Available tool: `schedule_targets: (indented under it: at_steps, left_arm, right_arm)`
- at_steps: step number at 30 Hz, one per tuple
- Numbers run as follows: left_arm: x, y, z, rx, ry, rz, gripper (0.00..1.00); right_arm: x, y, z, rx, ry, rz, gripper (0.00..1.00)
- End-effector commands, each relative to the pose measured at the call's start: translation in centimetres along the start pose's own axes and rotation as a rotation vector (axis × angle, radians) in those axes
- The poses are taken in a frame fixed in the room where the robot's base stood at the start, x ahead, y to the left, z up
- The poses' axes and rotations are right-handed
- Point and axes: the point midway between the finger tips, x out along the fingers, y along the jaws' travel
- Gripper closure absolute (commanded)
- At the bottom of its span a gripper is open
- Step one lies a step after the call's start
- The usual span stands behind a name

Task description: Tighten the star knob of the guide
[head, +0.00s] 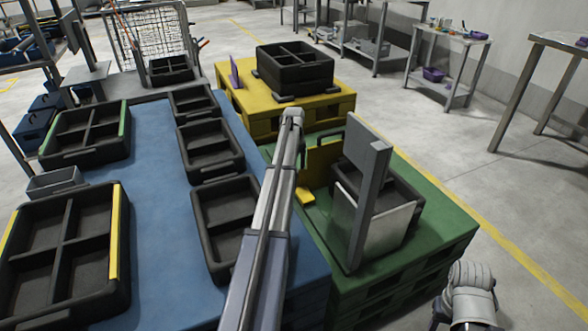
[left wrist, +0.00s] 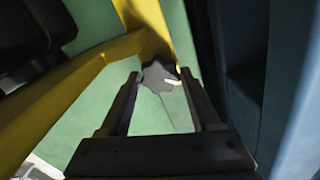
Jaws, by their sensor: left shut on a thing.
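The star knob (left wrist: 157,76) is a dark grey lobed piece with a small pale mark, seen in the left wrist view. My left gripper (left wrist: 161,74) is shut on it, with one finger at each side. The yellow guide (left wrist: 100,68) runs beside and behind the knob; in the head view the guide (head: 322,160) stands on the green platform. My left arm reaches over the blue table there and hides the knob and the left fingers. My right wrist shows at the lower right of the head view, over the floor; its fingers cannot be made out.
A black crate with a tall grey plate (head: 368,190) stands on the green platform (head: 440,235), close right of the guide. The blue table (head: 155,200) holds several black divided crates. A yellow platform (head: 335,103) with another black crate (head: 295,68) is behind.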

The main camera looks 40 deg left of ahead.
Motion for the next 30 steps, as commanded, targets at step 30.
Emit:
schedule_targets:
  at_steps: [30]
  left_arm:
    - [0.00,-0.01,0.02,0.967,-0.001,0.000,0.92]
  right_arm:
    - [0.00,0.00,0.00,0.000,0.000,0.000,0.50]
